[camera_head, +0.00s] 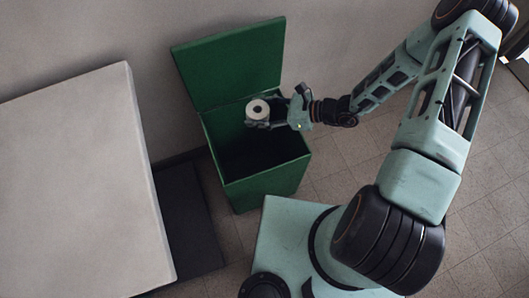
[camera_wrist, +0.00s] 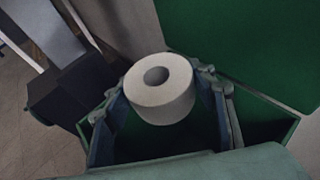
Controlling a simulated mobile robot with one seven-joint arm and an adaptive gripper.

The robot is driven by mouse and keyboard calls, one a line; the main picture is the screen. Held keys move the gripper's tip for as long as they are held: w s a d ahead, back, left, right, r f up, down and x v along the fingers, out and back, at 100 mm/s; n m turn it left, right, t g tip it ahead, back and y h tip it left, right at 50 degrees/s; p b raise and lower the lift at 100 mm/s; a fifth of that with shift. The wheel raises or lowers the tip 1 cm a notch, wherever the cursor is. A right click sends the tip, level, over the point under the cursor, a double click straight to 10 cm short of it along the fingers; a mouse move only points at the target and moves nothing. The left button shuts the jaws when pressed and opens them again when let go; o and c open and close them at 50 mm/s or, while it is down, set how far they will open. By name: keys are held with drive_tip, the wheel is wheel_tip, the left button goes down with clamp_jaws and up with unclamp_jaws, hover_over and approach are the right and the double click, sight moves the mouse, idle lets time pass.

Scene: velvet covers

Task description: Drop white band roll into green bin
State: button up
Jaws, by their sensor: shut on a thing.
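The white band roll (camera_head: 258,109) is a short white cylinder with a dark hole in its middle. In the head view it is over the back part of the open green bin (camera_head: 266,178). My gripper (camera_head: 270,112) reaches in from the right and is shut on the roll. In the wrist view the roll (camera_wrist: 160,88) sits between the two fingers, with its holed end facing up toward the camera. The green bin's inside shows dark below it. The bin's lid (camera_head: 232,65) stands open against the wall.
A large pale block-like surface (camera_head: 75,180) takes up the left side of the head view, with a dark mat or base (camera_head: 188,215) beside it. Tiled floor (camera_head: 345,180) lies free to the right of the bin. A dark box-like object (camera_wrist: 70,90) shows at left in the wrist view.

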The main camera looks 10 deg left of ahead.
wheel_tip(320, 180, down, 6)
drive_tip(key=b, duration=0.4)
drive_tip(key=shift+a+f, duration=0.1)
drive_tip(key=o, duration=1.2)
drive_tip(key=shift+o, duration=0.2)
drive_tip(key=v, duration=1.2)
